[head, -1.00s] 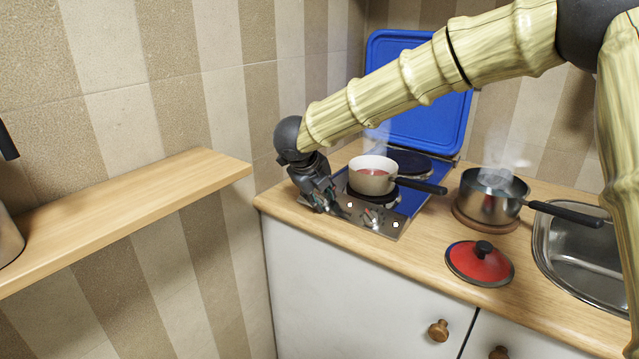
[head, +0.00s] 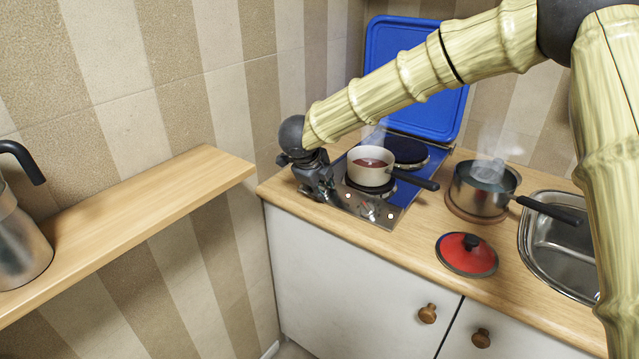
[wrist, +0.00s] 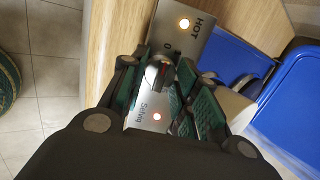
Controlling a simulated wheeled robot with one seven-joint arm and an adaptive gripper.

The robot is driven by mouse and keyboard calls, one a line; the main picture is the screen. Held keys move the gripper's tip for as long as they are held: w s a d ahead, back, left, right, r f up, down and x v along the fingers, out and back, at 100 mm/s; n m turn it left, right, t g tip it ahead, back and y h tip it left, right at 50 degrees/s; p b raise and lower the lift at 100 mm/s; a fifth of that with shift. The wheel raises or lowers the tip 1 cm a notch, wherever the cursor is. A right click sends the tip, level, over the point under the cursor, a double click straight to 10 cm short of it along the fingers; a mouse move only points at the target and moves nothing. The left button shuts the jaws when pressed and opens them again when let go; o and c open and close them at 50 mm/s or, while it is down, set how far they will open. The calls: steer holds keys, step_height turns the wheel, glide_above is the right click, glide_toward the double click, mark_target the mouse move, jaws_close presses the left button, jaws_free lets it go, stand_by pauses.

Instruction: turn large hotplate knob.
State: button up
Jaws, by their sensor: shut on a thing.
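My gripper (head: 322,193) is at the left end of the hob's steel front panel (head: 378,222). In the wrist view its fingers (wrist: 157,80) are shut around a small metallic knob (wrist: 154,72), which sits beside a "0" mark. The fingers hide much of this knob, and in the head view it is hidden. Another knob (head: 369,211) stands free to the right on the same panel.
A steaming cream pan (head: 370,174) sits on the front hotplate; the back hotplate (head: 407,149) is bare. The blue lid (head: 415,75) stands open behind. A steaming steel pan (head: 479,199), a red pot lid (head: 466,260) and the sink (head: 545,240) are to the right. A wooden shelf (head: 150,205) is at left.

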steer(key=o, duration=1)
steer(key=shift+o, duration=0.2)
steer(key=v, duration=1.2)
